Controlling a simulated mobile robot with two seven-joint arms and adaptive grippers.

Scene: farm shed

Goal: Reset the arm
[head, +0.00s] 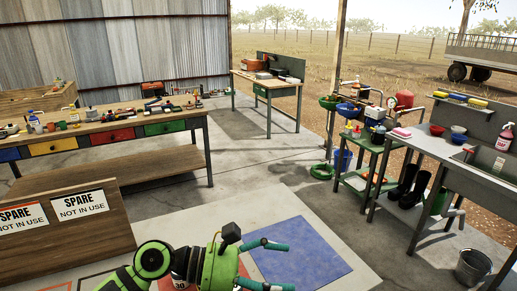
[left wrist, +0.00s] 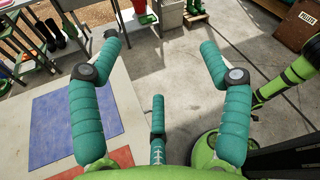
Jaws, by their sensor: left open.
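My left gripper (head: 268,264) is at the bottom of the head view, on a green and black arm, with its teal fingers spread. The left wrist view shows its fingers (left wrist: 158,58) wide apart with nothing between them but bare concrete floor. It hangs above the floor near a blue floor square (head: 295,250), which also shows in the left wrist view (left wrist: 68,117). The gripper touches no object. My right gripper does not show in either view.
A long workbench (head: 90,133) with coloured drawers and many tools stands at the left. A wooden "SPARE" board (head: 120,212) is nearer. At the right are a sink bench (head: 445,150), black boots (head: 412,188) and a metal bucket (head: 472,267). The middle floor is clear.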

